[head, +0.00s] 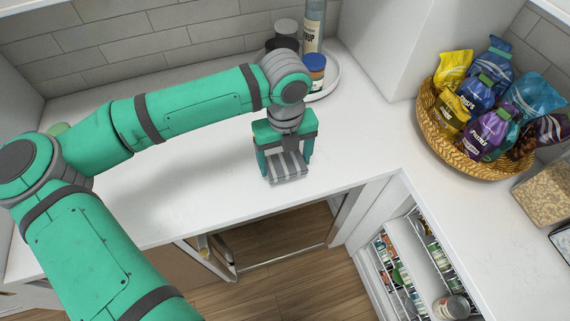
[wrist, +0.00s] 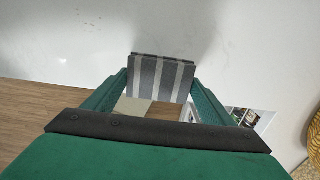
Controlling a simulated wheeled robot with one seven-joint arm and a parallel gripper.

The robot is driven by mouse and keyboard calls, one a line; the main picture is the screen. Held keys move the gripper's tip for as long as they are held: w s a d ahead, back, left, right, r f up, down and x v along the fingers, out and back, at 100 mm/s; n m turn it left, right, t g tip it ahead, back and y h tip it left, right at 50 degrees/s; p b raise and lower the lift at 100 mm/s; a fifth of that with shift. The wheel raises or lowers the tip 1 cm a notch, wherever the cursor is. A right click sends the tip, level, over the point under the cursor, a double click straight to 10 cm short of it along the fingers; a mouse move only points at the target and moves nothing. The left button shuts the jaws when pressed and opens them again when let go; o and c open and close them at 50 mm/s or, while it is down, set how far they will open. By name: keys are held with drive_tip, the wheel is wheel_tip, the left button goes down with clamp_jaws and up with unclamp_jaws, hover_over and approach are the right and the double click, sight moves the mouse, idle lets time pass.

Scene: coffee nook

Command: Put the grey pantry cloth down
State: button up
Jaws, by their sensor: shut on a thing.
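The grey pantry cloth (head: 287,167) is a folded grey piece with pale stripes. It also shows in the wrist view (wrist: 163,75), between my fingers. My gripper (head: 285,160) is shut on it, near the front edge of the white counter (head: 190,190). In the wrist view, my green fingers (wrist: 161,92) hold it at its two sides. I cannot tell whether the cloth touches the counter or is just above it.
Behind my gripper, a round white tray (head: 331,82) holds jars and a bottle (head: 313,28). A wicker basket (head: 455,158) of snack bags stands at the right. Below are an open cabinet and a pull-out rack (head: 405,270) of jars. The counter left of my gripper is clear.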

sight(284, 165)
drive_tip(key=shift+w+a+f, duration=0.1)
drive_tip(key=shift+w+f, duration=0.45)
drive_tip(key=shift+f, duration=0.15)
drive_tip(key=shift+w+f, duration=0.15)
drive_tip(key=shift+f, duration=1.45)
drive_tip(key=o, duration=1.2)
drive_tip(key=shift+f, duration=0.1)
wheel_tip(284, 165, up, 12)
drive_tip(key=shift+r, duration=0.15)
